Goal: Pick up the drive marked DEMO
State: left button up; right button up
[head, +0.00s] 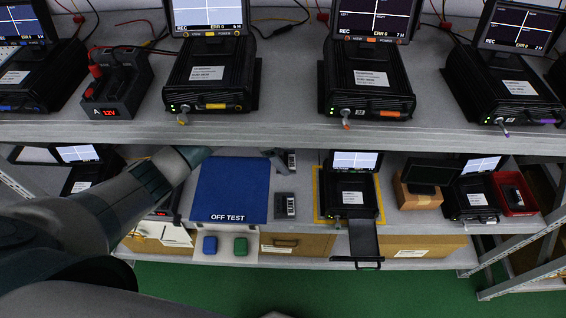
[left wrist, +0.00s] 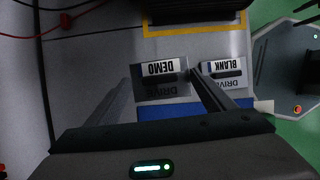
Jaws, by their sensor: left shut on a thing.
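The DEMO drive (left wrist: 160,68) is a dark flat block with a white label, upside down in the left wrist view. My left gripper (left wrist: 161,78) has a finger on each side of it and is shut on it. In the head view the left gripper (head: 279,158) reaches across the far end of the blue mat, and the held drive (head: 291,160) shows at its tips. I cannot tell whether the drive is clear of the shelf. The BLANK drive (left wrist: 222,70) lies beside it, nearer the shelf's front edge, and also shows in the head view (head: 286,206). My right gripper is not in view.
The blue OFF TEST mat (head: 230,190) lies left of the drives. To their right a black unit (head: 350,197) with an open front tray stands inside yellow tape. The upper shelf (head: 290,128) with several units overhangs. A red bin (head: 514,195) stands farther right.

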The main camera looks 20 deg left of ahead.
pick_arm(q)
jog(key=shift+r, duration=2)
